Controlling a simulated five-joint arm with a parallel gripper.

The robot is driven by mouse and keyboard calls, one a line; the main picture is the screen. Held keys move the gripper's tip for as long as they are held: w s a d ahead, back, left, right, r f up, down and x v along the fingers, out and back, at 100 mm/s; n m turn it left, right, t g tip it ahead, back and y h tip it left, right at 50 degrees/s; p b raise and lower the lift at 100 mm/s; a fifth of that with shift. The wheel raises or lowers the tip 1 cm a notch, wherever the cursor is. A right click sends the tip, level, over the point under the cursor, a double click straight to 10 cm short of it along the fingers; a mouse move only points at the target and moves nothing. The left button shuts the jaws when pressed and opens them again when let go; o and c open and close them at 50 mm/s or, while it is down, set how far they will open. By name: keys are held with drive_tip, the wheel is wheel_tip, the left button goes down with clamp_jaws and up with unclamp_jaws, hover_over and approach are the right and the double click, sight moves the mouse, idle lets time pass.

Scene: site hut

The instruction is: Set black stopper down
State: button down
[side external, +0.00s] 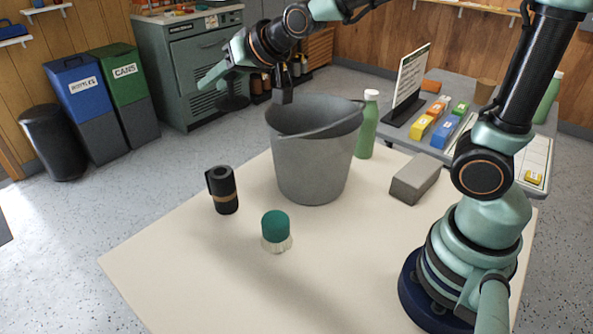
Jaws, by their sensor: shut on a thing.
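My gripper (282,74) is in the air above the grey bucket (312,165), near the bucket's back left rim. It is shut on a small dark piece, which looks like the black stopper (284,95), and holds it pointing down. The fingers and the stopper are small and dark here, so their exact border is hard to see. The stopper's lower end is near the rim in the picture; I cannot tell whether it is over the opening or behind it.
On the pale table (165,265) stand a black roll or canister (223,190), a green-topped brush (275,230), a green bottle (367,130) and a grey block (415,180). The table's front left is clear. A side table behind holds coloured boxes (444,132).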

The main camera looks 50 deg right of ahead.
drive_tip(key=s+d+r+m+h, duration=0.1)
drive_tip(key=s+d+r, duration=0.1)
drive_tip(key=d, duration=0.6)
drive_tip(key=shift+r+m+h, duration=0.4)
drive_tip(key=shift+r, duration=0.1)
drive_tip(key=a+f+n+y, duration=0.2)
drive_tip(key=a+f, duration=0.3)
drive_tip(key=a, duration=0.7)
drive_tip(key=a+f+n+g+y, duration=0.1)
drive_tip(key=a+f+n+y, duration=0.2)
drive_tip(key=a, duration=1)
wheel_tip(320, 180, down, 2)
drive_tip(key=shift+a+f+n, duration=0.2)
drive_tip(key=shift+f+n, duration=0.05)
drive_tip(key=shift+n, duration=0.15)
wheel_tip(320, 180, down, 20)
drive_tip(key=shift+r, duration=0.2)
drive_tip(key=shift+f, duration=0.1)
